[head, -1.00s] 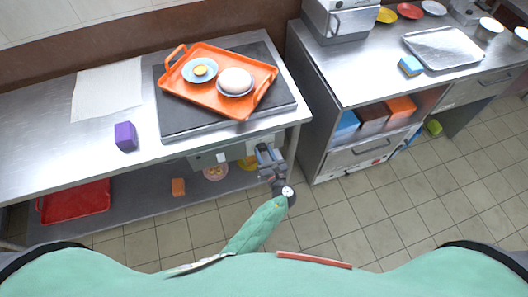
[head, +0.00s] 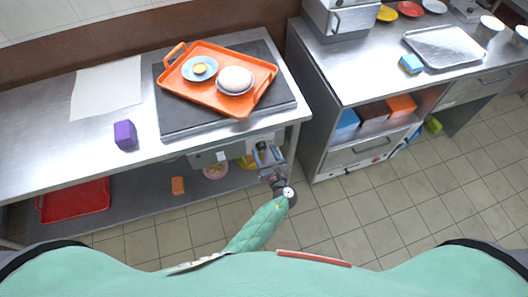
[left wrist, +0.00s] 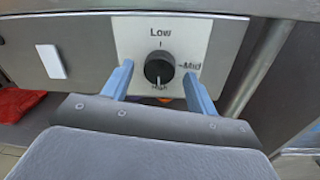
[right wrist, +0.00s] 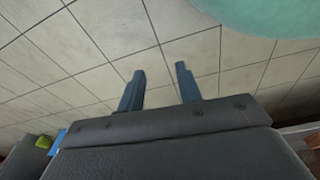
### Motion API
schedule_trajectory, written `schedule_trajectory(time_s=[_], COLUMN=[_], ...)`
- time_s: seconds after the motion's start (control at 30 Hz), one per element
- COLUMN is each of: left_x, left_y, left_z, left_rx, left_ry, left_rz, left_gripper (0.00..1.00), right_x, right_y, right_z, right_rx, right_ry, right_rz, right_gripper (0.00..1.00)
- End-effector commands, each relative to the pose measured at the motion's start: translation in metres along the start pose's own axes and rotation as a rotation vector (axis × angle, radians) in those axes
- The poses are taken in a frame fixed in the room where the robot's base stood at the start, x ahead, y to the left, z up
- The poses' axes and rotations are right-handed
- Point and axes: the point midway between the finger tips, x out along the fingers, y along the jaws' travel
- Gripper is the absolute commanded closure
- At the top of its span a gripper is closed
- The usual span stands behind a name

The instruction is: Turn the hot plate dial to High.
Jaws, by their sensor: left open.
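The dial (left wrist: 159,68) is a round black knob on a white plate (left wrist: 132,36) in the left wrist view. The plate reads Low at the top, Mid at the right and High at the bottom. A light mark on the knob's lower part points down toward High. My left gripper (head: 268,152) is open at the table's front panel. Its two fingers stand on either side of the dial, a little below it in the wrist picture, with gaps to the knob. The black hot plate (head: 183,124) lies on the steel table. My right gripper (right wrist: 160,72) is open and empty over the floor.
An orange tray (head: 179,84) with a blue plate and a white round item rests on the hot plate. A purple box (head: 125,135) stands to its left. A red tray (head: 75,202) lies on the lower shelf. A steel cabinet (head: 345,160) stands right of my left gripper.

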Motion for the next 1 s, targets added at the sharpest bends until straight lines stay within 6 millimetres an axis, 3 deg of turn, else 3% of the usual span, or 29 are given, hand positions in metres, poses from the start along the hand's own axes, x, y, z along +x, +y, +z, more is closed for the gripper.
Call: schedule_trajectory(time_s=[0.1, 0.5, 1.0], left_x=[-0.015, -0.063, -0.071], left_y=[-0.001, -0.001, 0.000], left_z=[-0.004, -0.003, -0.001], left_rx=[-0.001, 0.000, 0.001], left_ry=[0.002, 0.001, 0.001], left_rz=[-0.001, -0.001, 0.000], left_gripper=[0.42, 0.42, 0.42], right_x=[-0.011, -0.043, -0.050], right_y=[-0.012, -0.019, -0.019], right_z=[-0.014, -0.039, -0.043], right_rx=[0.006, 0.017, 0.019], right_ry=[0.001, -0.022, -0.027], right_rz=[-0.012, -0.024, -0.025], right_gripper=[0.65, 0.65, 0.65])
